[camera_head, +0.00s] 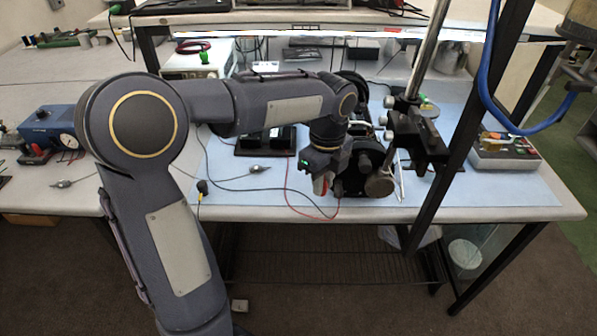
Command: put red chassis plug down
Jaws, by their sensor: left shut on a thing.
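My left arm reaches over the table, and its gripper (321,178) points down near the table's front edge. It is shut on a small red piece, which looks like the red chassis plug (320,187); only a bit of it shows. A dark round apparatus (362,172) stands just right of the gripper, and I cannot tell whether they touch. A thin red wire (290,190) curves down to the table edge below the gripper.
A black metal post (470,140) and clamp stand (418,130) rise at the right. A black box (265,142) sits behind my arm, and loose cables cross the blue mat (240,195). A blue meter box (45,128) stands far left. The mat's right front is clear.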

